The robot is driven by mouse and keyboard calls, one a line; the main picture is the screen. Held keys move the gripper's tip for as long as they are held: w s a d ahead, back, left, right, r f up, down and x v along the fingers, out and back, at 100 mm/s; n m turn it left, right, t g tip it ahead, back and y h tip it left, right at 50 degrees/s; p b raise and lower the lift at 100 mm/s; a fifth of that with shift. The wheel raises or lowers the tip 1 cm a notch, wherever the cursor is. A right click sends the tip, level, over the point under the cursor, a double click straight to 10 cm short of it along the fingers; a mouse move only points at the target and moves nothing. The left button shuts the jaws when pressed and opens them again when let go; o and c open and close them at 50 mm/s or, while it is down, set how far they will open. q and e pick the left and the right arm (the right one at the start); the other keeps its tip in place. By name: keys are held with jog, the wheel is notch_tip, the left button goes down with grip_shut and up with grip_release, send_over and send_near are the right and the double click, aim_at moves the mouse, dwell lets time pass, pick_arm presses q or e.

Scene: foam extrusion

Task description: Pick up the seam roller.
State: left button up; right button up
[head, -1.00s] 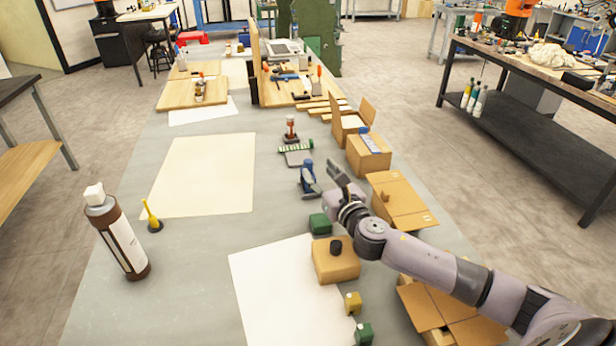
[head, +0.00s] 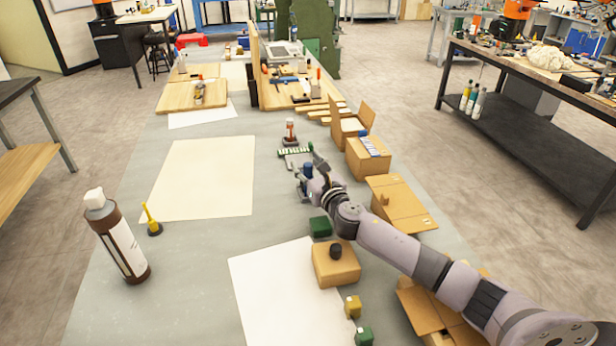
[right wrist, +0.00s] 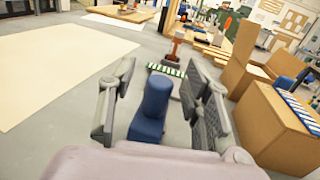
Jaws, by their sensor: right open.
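A tool with an upright blue handle (head: 307,169), which looks like the seam roller, stands on the grey table (head: 200,270). My right gripper (head: 312,166) is at it and covers most of it in the head view. In the right wrist view the blue handle (right wrist: 154,108) stands between the two spread fingers of the right gripper (right wrist: 162,98), with a gap on each side. The tool's lower part is partly hidden there. My left gripper is not in view.
A green-and-white strip (head: 295,152) and an orange-red handled item (head: 290,131) stand just beyond. A tan block (head: 335,264) and green block (head: 320,227) lie nearer. The table to the left holds a flat cream sheet (head: 205,178).

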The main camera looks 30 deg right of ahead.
jog(key=shift+c, duration=0.6)
grip_shut()
jog(key=shift+r, duration=0.15)
